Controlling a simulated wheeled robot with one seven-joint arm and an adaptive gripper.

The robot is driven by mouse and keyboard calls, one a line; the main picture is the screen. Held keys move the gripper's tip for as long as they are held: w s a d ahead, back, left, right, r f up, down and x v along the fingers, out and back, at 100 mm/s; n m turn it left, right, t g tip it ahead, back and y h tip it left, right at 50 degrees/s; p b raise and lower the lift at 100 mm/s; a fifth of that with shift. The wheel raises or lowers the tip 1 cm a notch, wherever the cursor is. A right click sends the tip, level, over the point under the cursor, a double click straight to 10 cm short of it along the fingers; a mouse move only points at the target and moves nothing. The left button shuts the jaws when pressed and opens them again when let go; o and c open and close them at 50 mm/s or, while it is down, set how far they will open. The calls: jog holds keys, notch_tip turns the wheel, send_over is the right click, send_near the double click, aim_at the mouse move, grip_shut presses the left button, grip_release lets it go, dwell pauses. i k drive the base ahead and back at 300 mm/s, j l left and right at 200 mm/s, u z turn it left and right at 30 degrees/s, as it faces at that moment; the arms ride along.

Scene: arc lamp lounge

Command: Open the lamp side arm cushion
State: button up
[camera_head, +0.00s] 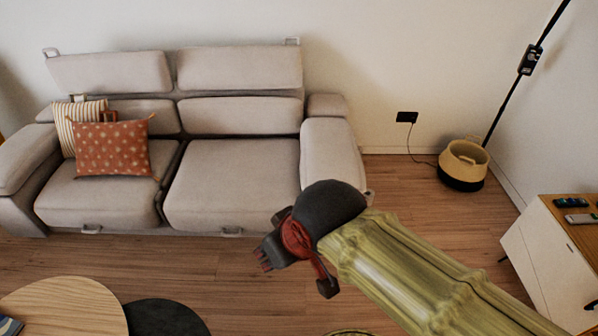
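The lamp side arm cushion (331,152) is the padded light grey top of the sofa's right armrest, on the side towards the lamp pole (509,88). It looks level and closed down, with a small metal loop (369,196) at its front lower corner. My gripper (268,258), dark with red parts, is in front of the sofa, below and left of the armrest in the picture. It appears empty and apart from the cushion. Its fingers are small and seen at an angle, so their opening is unclear. My wrist and arm hide some floor in front of the armrest.
The grey sofa (232,182) carries an orange dotted pillow (112,147) and a striped pillow (66,123) at left. A basket (464,161) and a white cabinet (540,262) stand at right. A round wooden table (75,302) is at lower left.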

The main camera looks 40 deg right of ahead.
aim_at(329, 151)
jog(key=z, duration=1.25)
